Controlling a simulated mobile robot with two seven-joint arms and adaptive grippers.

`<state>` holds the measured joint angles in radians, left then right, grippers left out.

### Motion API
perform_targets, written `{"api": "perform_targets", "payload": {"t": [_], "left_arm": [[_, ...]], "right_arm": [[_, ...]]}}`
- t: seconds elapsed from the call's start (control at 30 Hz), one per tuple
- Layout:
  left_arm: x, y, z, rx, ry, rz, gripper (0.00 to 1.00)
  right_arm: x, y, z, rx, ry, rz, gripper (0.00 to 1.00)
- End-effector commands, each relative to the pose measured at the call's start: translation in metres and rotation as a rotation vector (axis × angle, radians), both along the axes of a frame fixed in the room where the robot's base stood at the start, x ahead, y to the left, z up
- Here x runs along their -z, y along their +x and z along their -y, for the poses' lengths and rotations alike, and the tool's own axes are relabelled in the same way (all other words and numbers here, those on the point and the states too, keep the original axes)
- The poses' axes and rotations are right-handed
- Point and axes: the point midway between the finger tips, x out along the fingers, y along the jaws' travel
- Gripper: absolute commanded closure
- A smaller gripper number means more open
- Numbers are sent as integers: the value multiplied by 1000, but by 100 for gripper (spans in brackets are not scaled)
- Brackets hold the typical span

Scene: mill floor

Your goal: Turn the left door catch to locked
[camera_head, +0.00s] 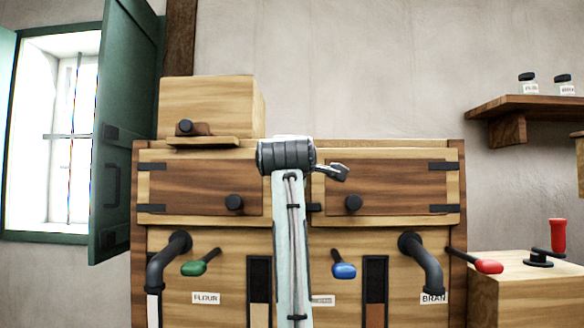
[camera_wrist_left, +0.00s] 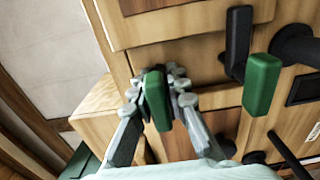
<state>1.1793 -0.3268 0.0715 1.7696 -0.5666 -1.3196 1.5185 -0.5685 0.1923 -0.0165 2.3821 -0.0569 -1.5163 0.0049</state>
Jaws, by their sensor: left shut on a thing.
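In the left wrist view my left gripper (camera_wrist_left: 157,90) is shut on a green handle (camera_wrist_left: 157,105), with a finger on each side. A second green handle (camera_wrist_left: 262,85) on a black lever (camera_wrist_left: 238,42) stands free to its right. In the head view my arm rises in front of the cabinet's middle and hides the part between the left door (camera_head: 190,185) and the right door (camera_head: 390,195). The gripper's fingertips and the held handle do not show there. Both doors look closed. I cannot tell the catch's setting. My right gripper is not in view.
Below the doors are a green lever (camera_head: 200,265), a blue lever (camera_head: 344,271), a red lever (camera_head: 487,266) and black spouts (camera_head: 168,260). A wooden box (camera_head: 210,105) sits on top of the cabinet. A green shutter (camera_head: 125,130) stands open at the left.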

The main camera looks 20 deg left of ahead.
Motion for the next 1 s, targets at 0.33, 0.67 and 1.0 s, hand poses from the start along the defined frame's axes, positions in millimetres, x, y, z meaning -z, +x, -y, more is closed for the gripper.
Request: {"api": "perform_targets", "payload": {"t": [0.33,0.67,1.0], "left_arm": [[3,0,0,0,-6,-7,84],[1,-1,0,1,-4,-2,78],[0,-49,15,3,-5,1,78]], "right_arm": [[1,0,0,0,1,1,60],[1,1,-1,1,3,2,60],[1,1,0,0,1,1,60]]}}
